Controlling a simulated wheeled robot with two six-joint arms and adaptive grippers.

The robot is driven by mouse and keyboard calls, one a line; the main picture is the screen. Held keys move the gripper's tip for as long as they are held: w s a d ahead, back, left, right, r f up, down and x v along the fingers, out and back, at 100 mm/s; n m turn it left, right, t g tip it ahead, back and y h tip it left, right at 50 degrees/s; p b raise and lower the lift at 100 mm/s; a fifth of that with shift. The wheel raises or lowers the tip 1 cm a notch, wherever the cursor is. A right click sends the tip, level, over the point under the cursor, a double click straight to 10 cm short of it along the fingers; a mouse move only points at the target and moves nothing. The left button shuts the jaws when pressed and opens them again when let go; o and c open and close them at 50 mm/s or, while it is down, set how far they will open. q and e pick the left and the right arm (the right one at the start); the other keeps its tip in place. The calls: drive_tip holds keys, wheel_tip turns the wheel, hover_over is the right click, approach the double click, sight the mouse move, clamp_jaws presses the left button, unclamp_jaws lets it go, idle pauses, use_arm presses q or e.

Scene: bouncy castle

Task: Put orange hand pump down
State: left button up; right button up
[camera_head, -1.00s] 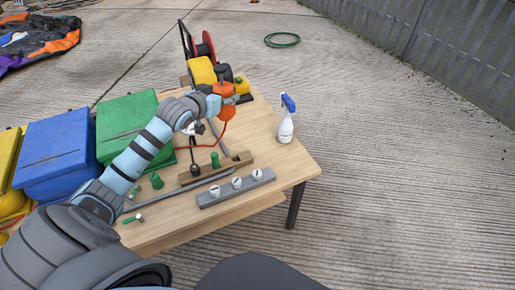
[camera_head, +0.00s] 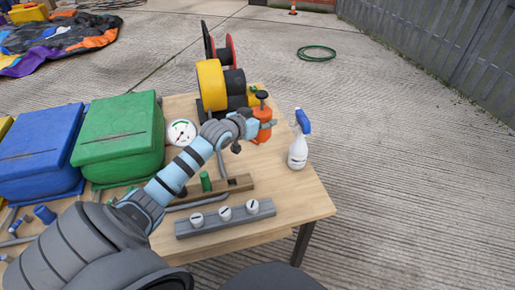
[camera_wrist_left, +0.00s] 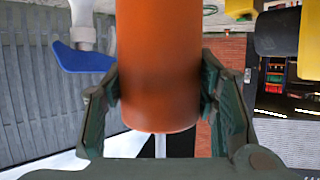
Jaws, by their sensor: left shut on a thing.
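The orange hand pump (camera_head: 263,115), with a black knob on top, stands about upright in the head view near the far right part of the table (camera_head: 305,200). My left gripper (camera_head: 254,128) is shut around its body. In the left wrist view, the two dark fingers (camera_wrist_left: 162,105) press on both sides of the orange cylinder (camera_wrist_left: 158,60). The pump's lower end is close to the tabletop; I cannot tell whether it touches. My right gripper is not in view.
A white spray bottle (camera_head: 298,150) with a blue head stands right of the pump. A yellow and black blower (camera_head: 212,85) is behind it on the left. A wooden block (camera_head: 225,188) and a grey bar with white knobs (camera_head: 225,219) lie nearer. Green (camera_head: 120,140) and blue bins (camera_head: 40,155) stand left.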

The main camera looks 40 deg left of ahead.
use_arm(q)
wheel_tip(320, 180, down, 14)
drive_tip(key=b, duration=0.5)
drive_tip(key=shift+f+b, duration=0.2)
drive_tip(key=shift+b, duration=0.1)
drive_tip(key=shift+a, duration=0.1)
drive_tip(key=shift+f, duration=0.1)
drive_tip(key=o, duration=1.6)
drive_tip(key=shift+c, duration=0.2)
drive_tip(key=shift+s, duration=0.1)
drive_tip(key=shift+r, duration=0.2)
drive_tip(key=p+v, duration=0.8)
drive_tip(key=v, duration=0.4)
drive_tip(key=shift+p, duration=0.35)
